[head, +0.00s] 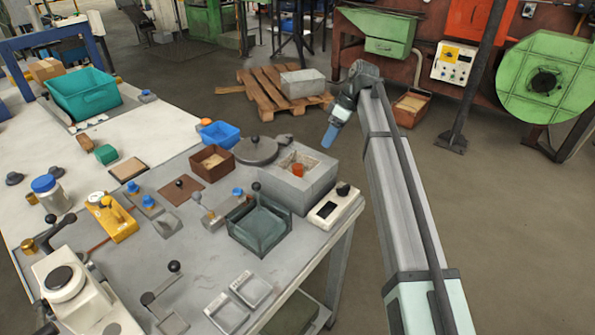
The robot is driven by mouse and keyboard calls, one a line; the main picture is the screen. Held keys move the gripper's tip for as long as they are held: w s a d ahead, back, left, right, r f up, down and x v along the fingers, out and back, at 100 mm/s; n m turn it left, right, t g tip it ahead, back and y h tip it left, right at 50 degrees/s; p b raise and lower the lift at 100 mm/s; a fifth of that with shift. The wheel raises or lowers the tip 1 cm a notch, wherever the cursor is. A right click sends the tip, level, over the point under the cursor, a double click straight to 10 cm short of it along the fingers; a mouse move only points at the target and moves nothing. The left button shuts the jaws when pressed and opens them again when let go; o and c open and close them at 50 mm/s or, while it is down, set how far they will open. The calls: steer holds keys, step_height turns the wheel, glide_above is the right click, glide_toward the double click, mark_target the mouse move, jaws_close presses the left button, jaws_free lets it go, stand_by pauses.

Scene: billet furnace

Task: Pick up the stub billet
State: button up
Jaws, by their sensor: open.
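A short orange-red piece (298,170), which looks like the stub billet, stands in the opening of the grey block furnace (314,190) near the table's right side. Its lower part is hidden inside the opening. My gripper (329,137) hangs at the end of my arm, above and to the right of the furnace in the picture, clear of the billet. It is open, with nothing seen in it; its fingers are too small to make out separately.
A round dark lid (256,151) lies behind the furnace. A brown box (212,160), a glass tank (258,228) and a white device with a black knob (334,206) stand close by. Several small fixtures crowd the table (222,262). Open floor lies right of it.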

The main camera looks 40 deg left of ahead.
steer(key=s+d+r+m+t+y, duration=0.25)
steer(key=s+r, duration=0.45)
steer(key=s, duration=0.5)
glide_toward(298, 166)
steer(key=shift+n+h, duration=0.35)
steer(key=shift+h, duration=0.1)
steer(key=x, duration=0.2)
steer(key=a+x, duration=0.1)
steer(key=x, duration=0.2)
steer(key=shift+s+r, duration=0.15)
steer(key=shift+r, duration=0.1)
steer(key=shift+x, duration=2.6)
steer(key=shift+d, duration=0.2)
steer(key=shift+c, duration=0.4)
jaws_close()
